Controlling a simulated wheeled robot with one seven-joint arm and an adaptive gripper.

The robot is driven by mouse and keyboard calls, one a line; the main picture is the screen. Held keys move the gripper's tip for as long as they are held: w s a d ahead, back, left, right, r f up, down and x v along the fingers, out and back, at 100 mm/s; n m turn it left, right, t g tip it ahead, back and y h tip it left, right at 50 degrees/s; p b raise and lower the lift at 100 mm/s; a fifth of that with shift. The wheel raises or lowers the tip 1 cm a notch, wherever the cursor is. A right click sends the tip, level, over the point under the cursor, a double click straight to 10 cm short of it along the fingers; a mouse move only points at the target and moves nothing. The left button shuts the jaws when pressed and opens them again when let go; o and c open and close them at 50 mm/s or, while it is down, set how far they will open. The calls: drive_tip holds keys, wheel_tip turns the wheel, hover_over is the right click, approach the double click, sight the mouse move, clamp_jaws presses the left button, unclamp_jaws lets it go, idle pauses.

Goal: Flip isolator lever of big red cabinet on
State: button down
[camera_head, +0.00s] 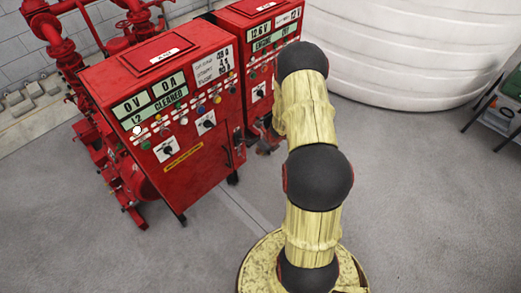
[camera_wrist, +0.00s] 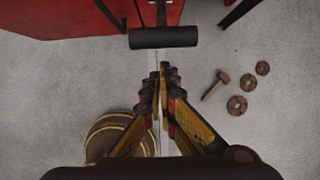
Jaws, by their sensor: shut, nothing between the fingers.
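The big red cabinet (camera_head: 185,165) stands at left in the head view, with display panels, small lights and knobs on its front. A dark upright handle (camera_head: 228,157) shows near the right end of that front. In the wrist view a thick black bar (camera_wrist: 164,38), which looks like the isolator lever's grip, lies crosswise on a stem at top centre. My gripper (camera_wrist: 161,68) is shut and empty, its fingertips just below the bar in the picture. I cannot tell whether they touch it. In the head view my arm hides part of the gripper area.
A second red cabinet (camera_head: 257,22) stands right behind the first. Red pump pipes (camera_head: 62,50) are at far left and a large white tank (camera_head: 400,45) at the back right. A bolt (camera_wrist: 216,85) and several rusty rings (camera_wrist: 237,105) show at right over grey floor.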

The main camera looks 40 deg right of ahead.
drive_tip(key=r+p, duration=0.1)
drive_tip(key=w+r+p, duration=0.1)
drive_tip(key=r+p, duration=0.1)
drive_tip(key=shift+w+r+p, duration=0.2)
drive_tip(key=shift+w+p, duration=0.1)
drive_tip(key=shift+p, duration=0.1)
